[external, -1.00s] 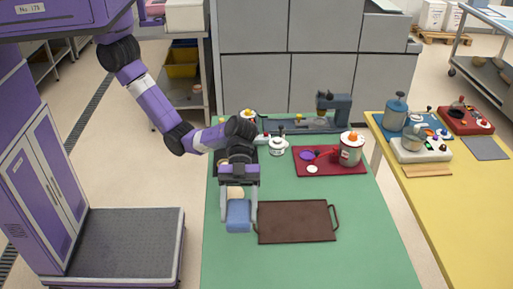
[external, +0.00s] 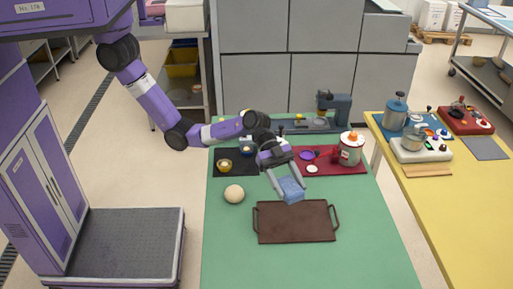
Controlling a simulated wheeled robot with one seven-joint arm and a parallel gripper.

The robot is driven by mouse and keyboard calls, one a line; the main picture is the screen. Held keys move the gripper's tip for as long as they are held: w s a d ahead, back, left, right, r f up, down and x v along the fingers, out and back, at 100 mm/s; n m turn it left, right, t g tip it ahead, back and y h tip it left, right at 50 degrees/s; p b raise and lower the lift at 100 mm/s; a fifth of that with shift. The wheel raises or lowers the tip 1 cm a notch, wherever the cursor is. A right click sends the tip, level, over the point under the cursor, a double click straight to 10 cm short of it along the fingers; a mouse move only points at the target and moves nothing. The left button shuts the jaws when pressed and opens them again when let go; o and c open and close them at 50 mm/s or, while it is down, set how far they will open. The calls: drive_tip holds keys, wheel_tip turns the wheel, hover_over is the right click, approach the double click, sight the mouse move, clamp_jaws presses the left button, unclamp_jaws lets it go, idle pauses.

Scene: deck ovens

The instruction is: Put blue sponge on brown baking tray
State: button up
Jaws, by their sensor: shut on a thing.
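The blue sponge (external: 291,190) is between the fingers of my gripper (external: 290,187), which is shut on it. The sponge is held above the green table, at the far edge of the brown baking tray in the picture. The brown baking tray (external: 295,222) lies flat on the table, with a handle at each short side. Its surface is bare. How high the sponge is above the tray is hard to tell.
A pale round ball (external: 234,194) sits left of the tray. A black mat (external: 226,170) with small bowls lies behind it. The green table (external: 240,260) is clear in front.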

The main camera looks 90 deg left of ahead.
sight(285, 219)
wheel_tip(285, 219, down, 13)
drive_tip(key=shift+f, duration=0.1)
idle(0.3)
drive_tip(key=shift+f, duration=0.1)
drive_tip(key=o, duration=1.3)
drive_tip(key=shift+o, duration=0.2)
drive_tip(key=shift+r, duration=0.3)
drive_tip(key=shift+s+a, duration=0.15)
drive_tip(key=shift+a, duration=0.15)
drive_tip(key=b+v, duration=0.1)
drive_tip(key=v, duration=1)
drive_tip(key=shift+a, duration=0.1)
